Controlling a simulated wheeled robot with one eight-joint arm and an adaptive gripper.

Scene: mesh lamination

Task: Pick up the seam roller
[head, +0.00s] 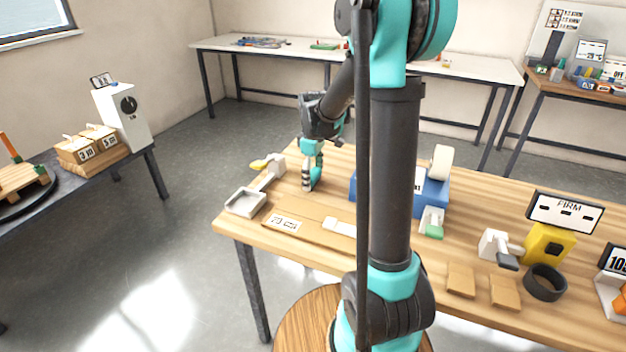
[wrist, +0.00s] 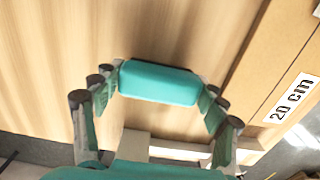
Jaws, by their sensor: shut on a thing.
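My gripper (head: 311,184) points down at the left end of the wooden table, low over its top. In the wrist view my gripper (wrist: 160,88) has its fingers closed against both ends of a teal rounded piece (wrist: 160,84). This looks like the grip of the seam roller. The rest of the roller cannot be made out; in the head view the fingers hide most of it. Whether it touches the tabletop cannot be told.
A pale tray-like tool (head: 245,202) and a yellow-handled tool (head: 262,163) lie left of my gripper. A "20 cm" board (head: 310,228) lies in front, also at right in the wrist view (wrist: 262,75). A blue box (head: 432,195) stands to the right.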

